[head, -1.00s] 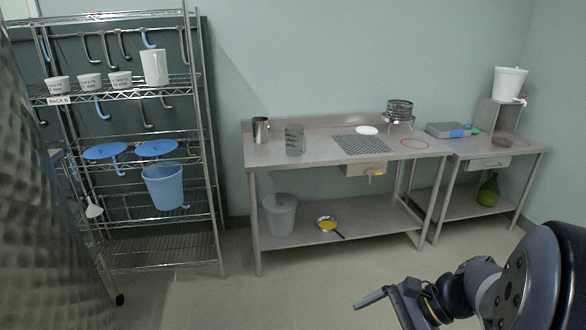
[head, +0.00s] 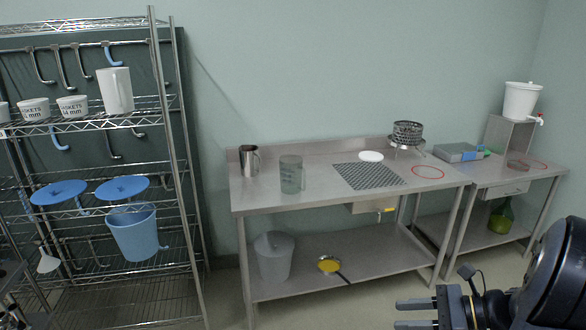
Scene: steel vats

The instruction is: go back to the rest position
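My gripper (head: 416,314) is at the bottom right of the head view, with my dark arm behind it at the right edge. Its two grey fingers point left and stand apart, with nothing between them. It is in front of the steel workbench (head: 310,205), apart from it, over the floor.
A wire rack (head: 150,122) with white tubs, a white jug (head: 115,91) and a blue bucket (head: 135,233) stands at left. The bench carries a metal jug (head: 249,161), a clear beaker (head: 292,175) and a black mat (head: 368,176). A side table (head: 500,178) is at right.

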